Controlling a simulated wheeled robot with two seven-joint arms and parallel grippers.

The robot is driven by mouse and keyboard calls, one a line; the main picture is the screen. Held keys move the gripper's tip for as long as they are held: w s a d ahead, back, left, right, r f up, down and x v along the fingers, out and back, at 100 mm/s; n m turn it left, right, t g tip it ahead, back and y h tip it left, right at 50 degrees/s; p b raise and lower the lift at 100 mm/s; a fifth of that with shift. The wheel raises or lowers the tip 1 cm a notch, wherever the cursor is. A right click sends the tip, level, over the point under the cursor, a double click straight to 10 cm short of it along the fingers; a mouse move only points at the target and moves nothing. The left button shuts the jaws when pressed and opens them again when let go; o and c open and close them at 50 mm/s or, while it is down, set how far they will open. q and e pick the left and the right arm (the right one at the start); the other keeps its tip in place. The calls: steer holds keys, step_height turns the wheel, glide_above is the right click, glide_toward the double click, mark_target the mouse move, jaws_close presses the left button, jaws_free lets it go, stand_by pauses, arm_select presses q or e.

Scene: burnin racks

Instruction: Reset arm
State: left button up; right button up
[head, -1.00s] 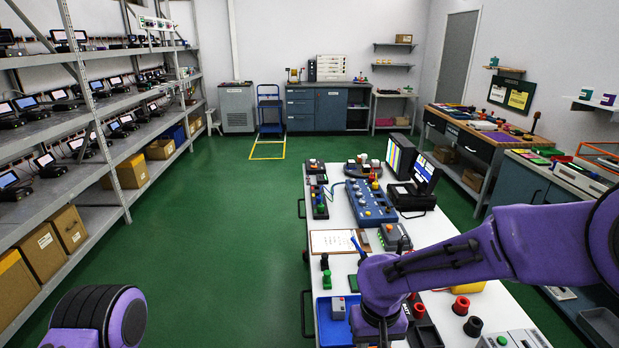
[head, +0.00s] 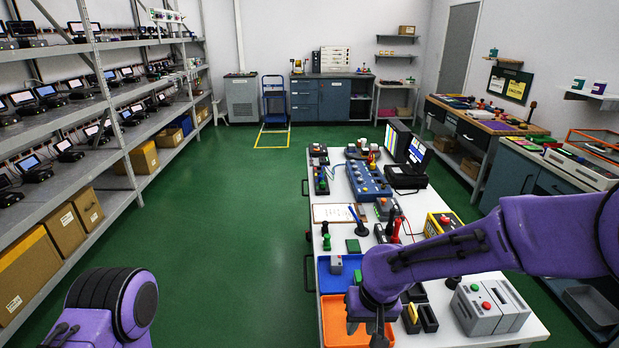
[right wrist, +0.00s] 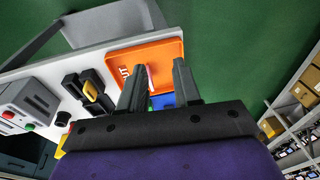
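My right arm, purple, reaches in from the right in the head view, over the near part of the white workbench (head: 505,338). My right gripper (head: 378,335) points down beside the orange tray (head: 338,327), partly cut off by the bottom edge. In the right wrist view its two dark fingers (right wrist: 158,85) stand apart with nothing held between them. The orange tray (right wrist: 165,55) and a bit of blue tray lie beyond them. My left arm shows only as a purple link at the bottom left of the head view; its gripper is out of view.
The workbench also carries a blue tray (head: 325,283), a grey box with red and green buttons (head: 490,306), a yellow emergency-stop box (head: 440,223) and a blue panel (head: 368,181). Shelves of devices (head: 75,115) line the left. The green floor (head: 235,240) between is clear.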

steer(key=s+d+f+m+t+b, duration=0.1)
steer(key=d+f+m+t+b, duration=0.15)
steer(key=f, duration=0.35)
steer(key=s+d+f+m+t+h+b, duration=0.1)
steer(key=d+f+t, duration=0.15)
steer(key=f, duration=0.35)
steer(key=s+d+f+m+t+b, duration=0.1)
steer(key=d+f+m, duration=0.1)
steer(key=d+f, duration=0.3)
steer(key=s+d+f+m+g+h+b, duration=0.1)
steer(key=s+d+f+g+h+b, duration=0.1)
steer(key=s+d+f, duration=0.2)
steer(key=s+d+f+m+g+h+b, duration=0.1)
steer(key=s+d+f, duration=0.4)
steer(key=s+f, duration=0.6)
steer(key=s+g+b, duration=0.1)
steer(key=s+b, duration=0.1)
steer(key=s, duration=0.4)
steer(key=shift+s+d+f+h, duration=0.15)
steer(key=shift+s+f+h, duration=0.1)
steer(key=shift+h, duration=0.15)
